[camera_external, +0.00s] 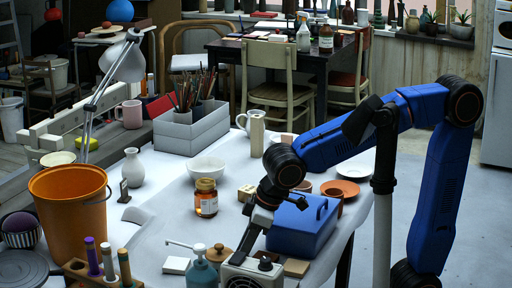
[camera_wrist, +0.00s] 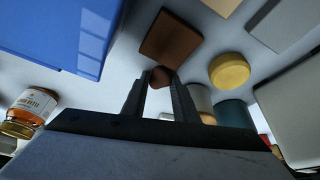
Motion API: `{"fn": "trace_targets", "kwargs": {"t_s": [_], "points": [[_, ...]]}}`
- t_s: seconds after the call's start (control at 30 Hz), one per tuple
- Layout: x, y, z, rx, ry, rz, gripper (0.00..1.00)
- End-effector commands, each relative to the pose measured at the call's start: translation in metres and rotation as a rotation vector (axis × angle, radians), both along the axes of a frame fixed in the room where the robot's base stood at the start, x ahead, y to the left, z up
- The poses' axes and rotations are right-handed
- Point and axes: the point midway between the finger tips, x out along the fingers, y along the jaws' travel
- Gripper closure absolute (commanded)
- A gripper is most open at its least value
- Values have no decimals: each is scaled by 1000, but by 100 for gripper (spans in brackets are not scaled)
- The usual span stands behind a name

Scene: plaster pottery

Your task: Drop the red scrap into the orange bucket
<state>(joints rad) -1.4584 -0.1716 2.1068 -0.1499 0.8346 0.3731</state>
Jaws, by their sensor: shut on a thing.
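The orange bucket (camera_external: 66,215) stands at the left of the external view, upright with its wide mouth up; it does not show in the wrist view. In the wrist view my gripper (camera_wrist: 161,88) has its two dark fingers closed on a small reddish-brown piece, the red scrap (camera_wrist: 161,76), at their tips. In the external view my gripper (camera_external: 243,251) is low over the front of the table, left of the blue box (camera_external: 298,228) and well right of the bucket. The scrap cannot be made out there.
A labelled jar (camera_external: 206,198), a white bowl (camera_external: 206,168) and a white vase (camera_external: 133,168) stand between my gripper and the bucket. A teal pump bottle (camera_external: 202,273) and a rack of tools (camera_external: 78,268) are in front. A brown block (camera_wrist: 171,38) shows beyond my fingers.

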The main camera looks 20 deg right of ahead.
Motion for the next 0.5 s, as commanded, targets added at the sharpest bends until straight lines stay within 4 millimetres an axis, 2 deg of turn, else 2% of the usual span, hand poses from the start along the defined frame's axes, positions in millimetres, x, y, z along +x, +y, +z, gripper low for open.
{"fn": "trace_targets", "kwargs": {"t_s": [0.17, 0.5], "points": [[0, 0, 12, 2, 0, 0, 99], [0, 1, 72, 3, 0, -1, 99]]}}
